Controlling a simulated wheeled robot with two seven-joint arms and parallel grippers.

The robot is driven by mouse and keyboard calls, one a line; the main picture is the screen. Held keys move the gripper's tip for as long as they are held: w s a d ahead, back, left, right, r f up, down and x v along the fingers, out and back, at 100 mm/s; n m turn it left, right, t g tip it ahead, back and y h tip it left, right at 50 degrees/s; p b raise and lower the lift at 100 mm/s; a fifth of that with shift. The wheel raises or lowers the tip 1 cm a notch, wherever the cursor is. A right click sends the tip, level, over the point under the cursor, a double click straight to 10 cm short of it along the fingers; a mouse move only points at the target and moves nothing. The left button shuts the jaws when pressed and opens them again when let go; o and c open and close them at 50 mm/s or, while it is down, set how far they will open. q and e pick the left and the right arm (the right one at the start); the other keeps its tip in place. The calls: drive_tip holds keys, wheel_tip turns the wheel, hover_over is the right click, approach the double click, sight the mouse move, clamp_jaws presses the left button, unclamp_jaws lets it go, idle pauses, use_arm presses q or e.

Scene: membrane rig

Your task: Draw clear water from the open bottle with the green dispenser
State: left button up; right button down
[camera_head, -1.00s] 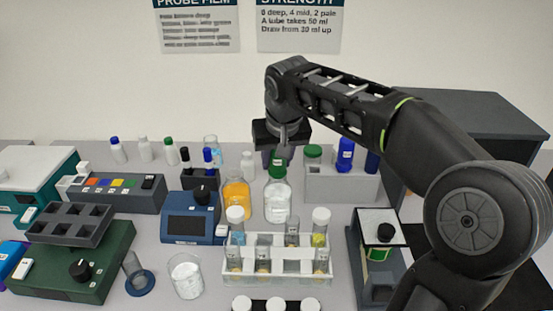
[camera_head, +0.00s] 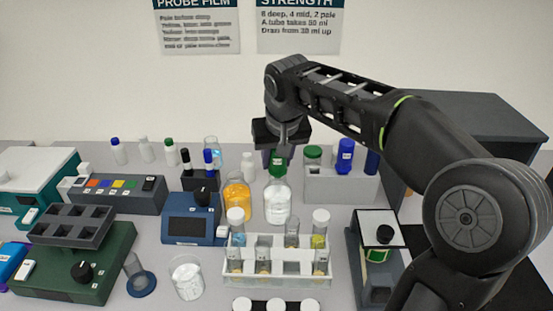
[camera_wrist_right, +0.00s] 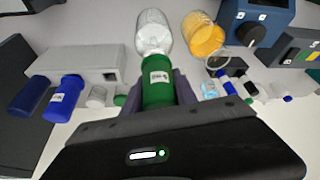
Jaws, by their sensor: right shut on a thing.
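My right gripper (camera_head: 279,151) is above the clear bottle at the middle of the table, fingers pointing down. It is shut on the green dispenser (camera_head: 278,168). In the right wrist view, the green dispenser (camera_wrist_right: 157,82) with a white label sits between the two fingers. The clear bottle (camera_head: 277,203) stands upright right under the dispenser, with clear liquid inside; it also shows in the right wrist view (camera_wrist_right: 152,30). The dispenser's lower end lines up with the bottle's mouth. How far its tip reaches inside I cannot tell. My left gripper is not in view.
An orange flask (camera_head: 237,195) stands close left of the bottle. A white tube rack (camera_head: 277,268) is in front. A grey holder (camera_head: 341,188) with green and blue dispensers is at the right. A blue device (camera_head: 192,228) and a beaker (camera_head: 187,278) are at the left.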

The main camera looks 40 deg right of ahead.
drive_tip(key=shift+r, duration=0.45)
idle(0.5)
drive_tip(key=c, duration=0.9)
unclamp_jaws()
drive_tip(key=shift+r, duration=0.1)
drive_tip(key=v, duration=0.7)
drive_tip(key=shift+s+r, duration=0.15)
drive_tip(key=shift+r, duration=0.1)
